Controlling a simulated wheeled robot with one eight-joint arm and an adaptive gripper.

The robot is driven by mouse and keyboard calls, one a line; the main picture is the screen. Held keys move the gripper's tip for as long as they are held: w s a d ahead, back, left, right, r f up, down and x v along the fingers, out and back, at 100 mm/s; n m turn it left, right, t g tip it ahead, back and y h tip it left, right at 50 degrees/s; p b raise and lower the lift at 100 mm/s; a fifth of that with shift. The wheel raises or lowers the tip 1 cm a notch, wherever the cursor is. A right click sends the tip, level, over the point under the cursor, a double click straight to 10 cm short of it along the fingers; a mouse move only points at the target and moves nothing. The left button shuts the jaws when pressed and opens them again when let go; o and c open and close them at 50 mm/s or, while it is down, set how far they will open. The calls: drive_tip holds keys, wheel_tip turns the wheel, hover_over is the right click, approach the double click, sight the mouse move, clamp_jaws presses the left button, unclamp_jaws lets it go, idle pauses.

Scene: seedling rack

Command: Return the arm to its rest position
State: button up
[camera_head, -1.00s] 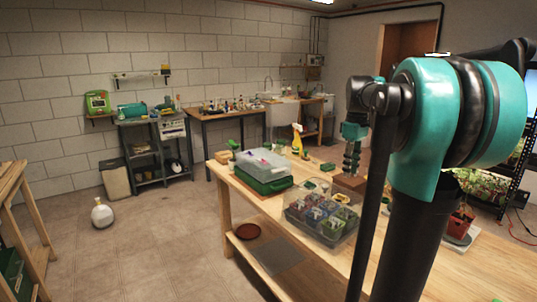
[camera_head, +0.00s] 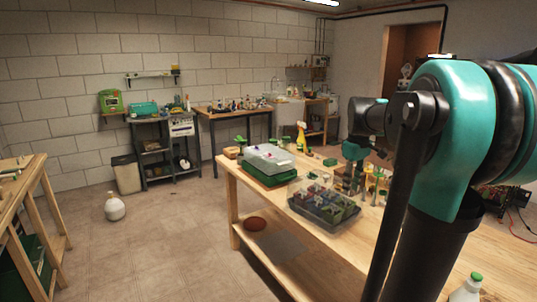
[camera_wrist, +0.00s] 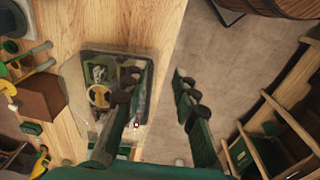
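My arm stretches over the wooden workbench (camera_head: 282,205) from the right in the head view. My gripper (camera_wrist: 162,72) is open and empty in the wrist view, its two dark green fingers apart. A clear-sided tray of small pots (camera_head: 322,203) stands on the bench just left of the gripper in the head view. The tray (camera_wrist: 98,132) also shows in the wrist view, partly behind the left finger. The fingertips in the head view are hard to make out.
A green-based box with a clear lid (camera_head: 268,164) stands left of the tray. A yellow spray bottle (camera_head: 301,137) is behind it. A white bottle with a green cap (camera_head: 468,289) is at the lower right. The floor (camera_head: 170,240) left of the bench is mostly clear.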

drive_tip(key=s+a+f+m+t, duration=0.1)
drive_tip(key=s+a+f+m, duration=0.2)
drive_tip(key=s+f, duration=0.6)
drive_tip(key=s+a+f+m+t, duration=0.2)
drive_tip(key=s+a+f+m, duration=0.2)
drive_tip(key=s+f, duration=0.5)
wheel_tip(320, 180, down, 5)
drive_tip(key=shift+s+a+f+t, duration=0.1)
drive_tip(key=shift+s+a+t, duration=0.05)
drive_tip(key=shift+a+t, duration=0.2)
